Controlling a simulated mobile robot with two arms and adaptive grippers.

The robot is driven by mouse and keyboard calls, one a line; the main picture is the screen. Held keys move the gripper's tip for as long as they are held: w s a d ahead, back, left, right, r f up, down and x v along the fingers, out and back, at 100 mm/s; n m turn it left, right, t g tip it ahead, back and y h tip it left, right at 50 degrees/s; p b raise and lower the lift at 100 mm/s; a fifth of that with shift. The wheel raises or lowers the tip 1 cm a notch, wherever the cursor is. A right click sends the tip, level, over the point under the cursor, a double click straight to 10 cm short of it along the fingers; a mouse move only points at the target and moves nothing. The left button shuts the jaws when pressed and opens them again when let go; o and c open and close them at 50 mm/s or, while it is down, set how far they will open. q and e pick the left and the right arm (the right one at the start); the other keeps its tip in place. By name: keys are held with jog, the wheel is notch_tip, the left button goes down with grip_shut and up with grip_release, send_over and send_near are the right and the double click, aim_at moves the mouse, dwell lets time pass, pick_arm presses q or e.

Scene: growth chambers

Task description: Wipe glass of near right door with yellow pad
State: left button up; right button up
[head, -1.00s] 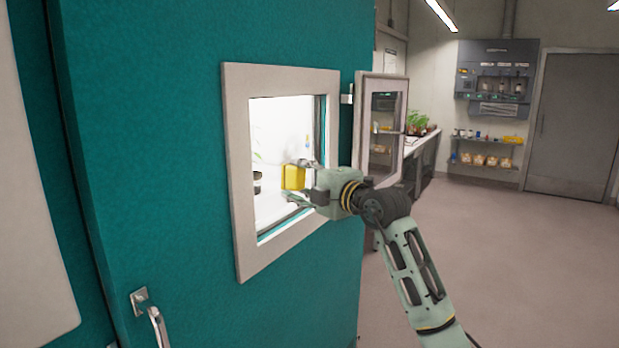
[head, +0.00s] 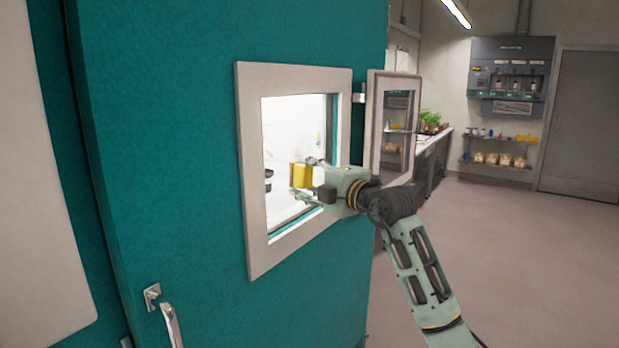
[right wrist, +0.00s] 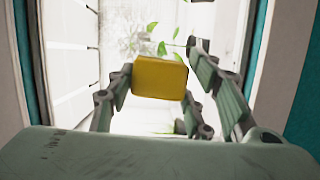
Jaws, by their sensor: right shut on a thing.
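The yellow pad (head: 301,175) is in my right gripper (head: 311,180), shut on it in front of the framed window of a teal door (head: 200,120). The right wrist view shows the pad (right wrist: 160,77) between the two fingers, with the bright, white chamber interior and green leaves beyond. I cannot tell whether the pad touches the glass. My left gripper is not in view.
A metal handle (head: 169,322) is low on the teal door. A smaller framed glass panel (head: 393,130) stands beyond its right edge. A bench with plants (head: 430,122), a shelf with jars (head: 497,158) and a grey door (head: 582,120) are farther back. The floor at right is clear.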

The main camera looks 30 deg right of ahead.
jog(key=shift+w+a, duration=0.1)
jog(key=shift+w, duration=0.05)
jog(key=shift+w+a+p, duration=0.2)
jog(key=shift+w+p, duration=0.1)
jog(key=shift+w, duration=0.2)
jog(key=shift+d, duration=0.1)
